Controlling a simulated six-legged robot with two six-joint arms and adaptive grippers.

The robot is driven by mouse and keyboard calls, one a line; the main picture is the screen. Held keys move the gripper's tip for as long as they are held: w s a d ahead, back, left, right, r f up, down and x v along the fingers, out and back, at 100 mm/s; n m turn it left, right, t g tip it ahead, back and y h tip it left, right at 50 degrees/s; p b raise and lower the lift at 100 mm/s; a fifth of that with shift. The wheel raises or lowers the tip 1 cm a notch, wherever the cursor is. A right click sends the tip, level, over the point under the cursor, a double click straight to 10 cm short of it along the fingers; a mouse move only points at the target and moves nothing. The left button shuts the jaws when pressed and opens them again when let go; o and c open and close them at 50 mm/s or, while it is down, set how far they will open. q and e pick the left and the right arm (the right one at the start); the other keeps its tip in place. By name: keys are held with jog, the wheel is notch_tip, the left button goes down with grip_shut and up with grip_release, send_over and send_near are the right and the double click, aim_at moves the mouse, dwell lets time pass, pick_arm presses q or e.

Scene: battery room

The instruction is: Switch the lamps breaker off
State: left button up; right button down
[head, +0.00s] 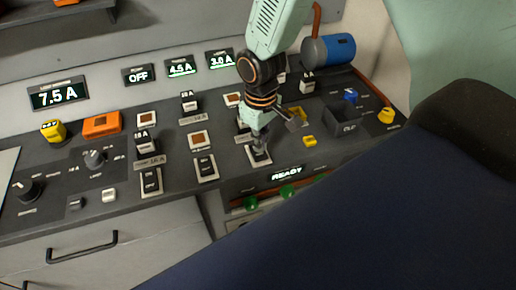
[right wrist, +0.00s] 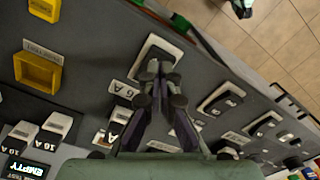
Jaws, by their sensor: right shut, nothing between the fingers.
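Several breaker rockers in pale frames line the front of the sloping console: a left one (head: 151,181), a middle one (head: 205,167) and a right one (head: 258,156). Their name labels are too small to read, so I cannot tell which is the lamps breaker. My right gripper (head: 261,146) is shut and empty, its tips at the right rocker and partly covering it. In the right wrist view the closed fingertips (right wrist: 161,72) overlap the near end of a framed rocker (right wrist: 155,58); contact is unclear.
Displays read 7.5 A (head: 58,94), OFF (head: 138,75), 4.5 A (head: 181,67) and 3.0 A (head: 221,59). Fuse-like blocks (head: 189,101) stand behind the rockers. A yellow socket (right wrist: 38,71) is near the gripper. A blue cylinder (head: 328,50) lies at the back right.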

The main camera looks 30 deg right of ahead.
jog(key=shift+d, duration=0.1)
dwell(0.3)
jog(key=shift+f, duration=0.1)
jog(key=shift+f+b, duration=0.55)
jog(key=shift+f, duration=0.45)
dwell(0.8)
notch_tip(320, 180, up, 7)
jog(key=p, duration=0.7)
jog(key=shift+r, duration=0.1)
dwell(0.5)
